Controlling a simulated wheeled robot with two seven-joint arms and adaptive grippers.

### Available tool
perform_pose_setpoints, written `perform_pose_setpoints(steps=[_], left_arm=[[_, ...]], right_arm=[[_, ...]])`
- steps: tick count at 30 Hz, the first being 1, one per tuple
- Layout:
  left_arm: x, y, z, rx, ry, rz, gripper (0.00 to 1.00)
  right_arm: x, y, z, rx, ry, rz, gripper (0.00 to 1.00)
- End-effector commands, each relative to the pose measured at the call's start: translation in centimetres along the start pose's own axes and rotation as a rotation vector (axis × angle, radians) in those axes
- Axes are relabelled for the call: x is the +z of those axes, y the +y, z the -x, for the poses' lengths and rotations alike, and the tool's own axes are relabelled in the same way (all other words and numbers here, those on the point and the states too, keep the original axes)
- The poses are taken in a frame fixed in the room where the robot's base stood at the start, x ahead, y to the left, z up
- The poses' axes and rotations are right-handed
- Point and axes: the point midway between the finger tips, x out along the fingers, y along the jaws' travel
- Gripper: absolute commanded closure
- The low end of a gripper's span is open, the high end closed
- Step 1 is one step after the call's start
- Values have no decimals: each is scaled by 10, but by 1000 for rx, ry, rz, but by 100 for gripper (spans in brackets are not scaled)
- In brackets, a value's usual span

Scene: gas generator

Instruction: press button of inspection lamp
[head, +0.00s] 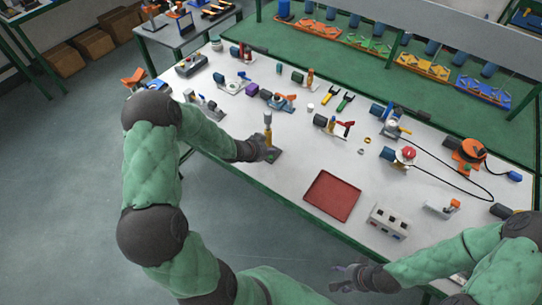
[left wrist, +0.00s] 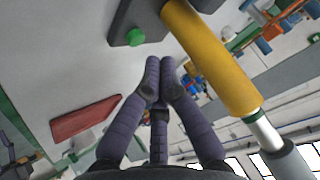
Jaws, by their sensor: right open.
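The inspection lamp (head: 268,119) stands upright near the table's front edge, with a yellow body on a dark base. In the left wrist view its yellow body (left wrist: 210,55) looms close at the upper right, and a green button (left wrist: 135,37) shows on the base. My left gripper (head: 262,148) is right beside the lamp in the head view and partly covers it. In the left wrist view its fingers (left wrist: 160,72) are drawn together with nothing between them. I cannot tell whether they touch the lamp. My right gripper (head: 350,278) is open and empty, in front of the table.
Several tools and devices stand further back, including a red-topped device (head: 405,156) and an orange reel (head: 468,152). The table between lamp and tray is clear.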

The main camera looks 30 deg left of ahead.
Motion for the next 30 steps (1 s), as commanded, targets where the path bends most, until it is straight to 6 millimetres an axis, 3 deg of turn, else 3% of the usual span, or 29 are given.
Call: perform_pose_setpoints(steps=[18, 30], left_arm=[[-37, -16, 38, -1, 1, -1, 100], [-37, -15, 38, 0, 0, 0, 100]], right_arm=[[2, -17, 47, 0, 0, 0, 41], [2, -17, 46, 0, 0, 0, 41]])
